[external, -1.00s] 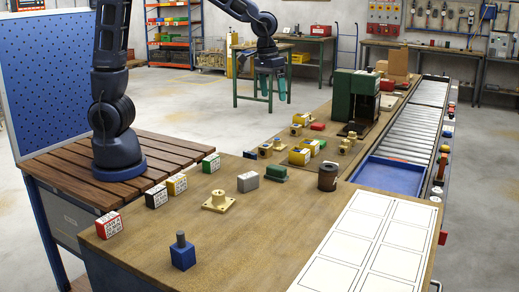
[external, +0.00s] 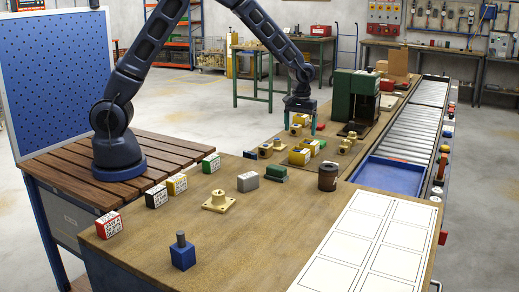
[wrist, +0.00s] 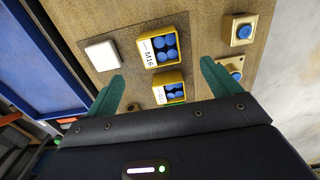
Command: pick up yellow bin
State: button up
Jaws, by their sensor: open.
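Two small yellow bins show in the wrist view. One yellow bin (wrist: 146,50) has a white label reading M16 and holds several blue round pieces. A second yellow bin (wrist: 160,95) lies nearer my gripper and also holds blue pieces. My gripper (wrist: 162,72) is open, with its green fingers on either side of the bins' line and nothing held. Contact cannot be told.
A white block (wrist: 103,55) lies left of the bins. A brass-coloured fitting (wrist: 240,29) lies to the right. A green machine (external: 345,97) stands right of my gripper, and a brown cylinder (external: 327,178) stands nearer. A blue tray (external: 388,178) lies beside the rollers.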

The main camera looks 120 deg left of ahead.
aim_at(300, 150)
notch_tip(300, 150, down, 10)
jog(key=shift+f, duration=0.1)
jog(key=c, duration=1.1)
